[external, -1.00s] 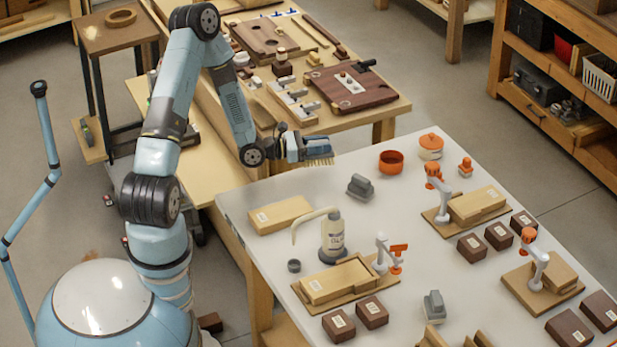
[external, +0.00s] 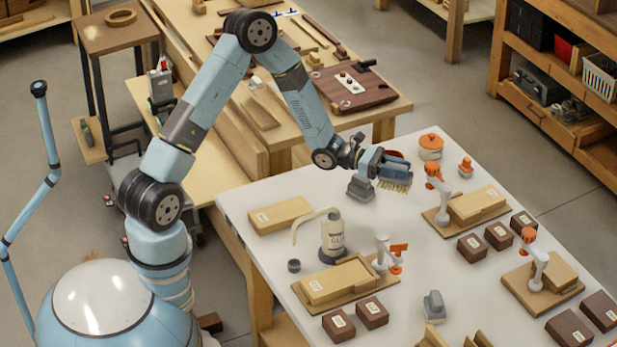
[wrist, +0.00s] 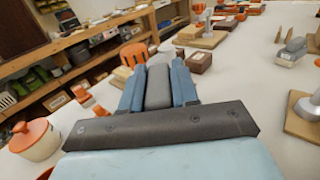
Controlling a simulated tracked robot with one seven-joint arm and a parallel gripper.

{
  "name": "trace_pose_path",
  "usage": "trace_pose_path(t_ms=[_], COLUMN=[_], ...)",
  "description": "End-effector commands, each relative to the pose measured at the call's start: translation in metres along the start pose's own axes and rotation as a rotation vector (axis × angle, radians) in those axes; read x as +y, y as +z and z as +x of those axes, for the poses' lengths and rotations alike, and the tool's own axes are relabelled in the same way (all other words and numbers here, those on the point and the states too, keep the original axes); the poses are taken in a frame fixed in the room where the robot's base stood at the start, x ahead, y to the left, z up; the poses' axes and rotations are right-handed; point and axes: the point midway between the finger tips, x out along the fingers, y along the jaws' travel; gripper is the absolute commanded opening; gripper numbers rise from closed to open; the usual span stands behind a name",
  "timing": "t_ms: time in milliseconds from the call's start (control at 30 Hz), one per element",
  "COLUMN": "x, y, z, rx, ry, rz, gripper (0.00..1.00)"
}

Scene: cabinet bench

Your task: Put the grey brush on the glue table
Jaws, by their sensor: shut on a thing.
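The grey brush (wrist: 157,88) is clamped between the two blue fingers of my gripper (external: 392,168) in the wrist view. In the external view its pale bristles (external: 396,186) point down below the gripper, and its body is mostly hidden by the fingers. The glue table (external: 300,235) is the white table with a glue bottle (external: 333,238) on it. My gripper is over the far part of this table, and the bristles look clear of the top, though the exact gap is hard to tell.
A grey block-like tool (external: 360,187) stands just left of my gripper. An orange lidded pot (external: 430,147) and an orange clamp with wooden blocks (external: 476,205) lie to the right. Bare white tabletop shows between the glue bottle and the clamp.

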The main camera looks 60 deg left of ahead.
Motion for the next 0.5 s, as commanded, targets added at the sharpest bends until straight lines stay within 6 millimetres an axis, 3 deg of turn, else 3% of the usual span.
trace_pose_path(t_ms=[100,500], x=[-0.027,-0.132], y=[0.003,0.01], z=[0.036,0.134], rx=[-0.001,-0.001], ry=[-0.12,-0.508], rz=[0.003,0.002], gripper=[0.0,0.0])
